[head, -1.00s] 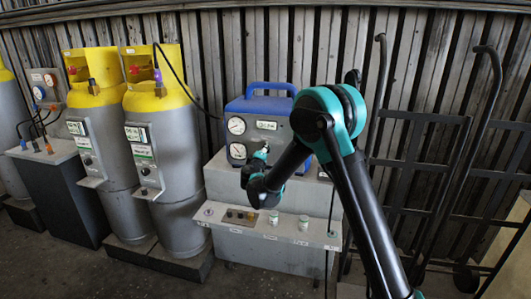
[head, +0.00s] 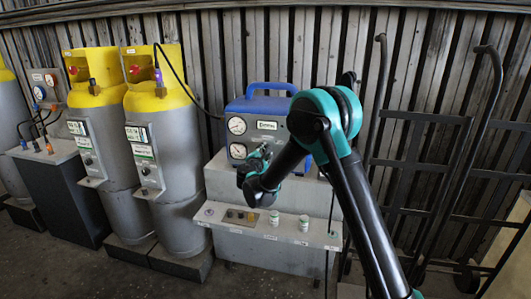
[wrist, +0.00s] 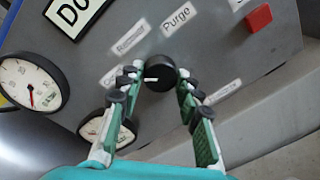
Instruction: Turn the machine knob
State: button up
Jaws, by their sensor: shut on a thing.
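The machine is a blue and grey unit (head: 262,106) with two round gauges on its front, standing on a grey block. In the wrist view its grey panel carries a round black knob (wrist: 160,73) with a white pointer mark facing left, near the "Recover" and "Purge" labels. My gripper (wrist: 157,82) has its green and white fingers on either side of the knob and is shut on it. In the head view my gripper (head: 262,153) is at the machine's lower front and my arm hides the knob.
A red square button (wrist: 258,18) sits to the right of the knob. Two gauges (wrist: 30,85) (wrist: 106,130) lie left. Grey and yellow cylinders (head: 165,150) stand left of the machine. A black hand truck (head: 415,165) stands right. A ledge (head: 290,232) juts out below.

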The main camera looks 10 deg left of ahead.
jog(key=shift+n, duration=1)
jog(key=o, duration=1.2)
jog(key=shift+c, duration=0.2)
jog(key=s, duration=1.2)
jog(key=shift+a+r, duration=0.3)
jog(key=shift+a, duration=0.15)
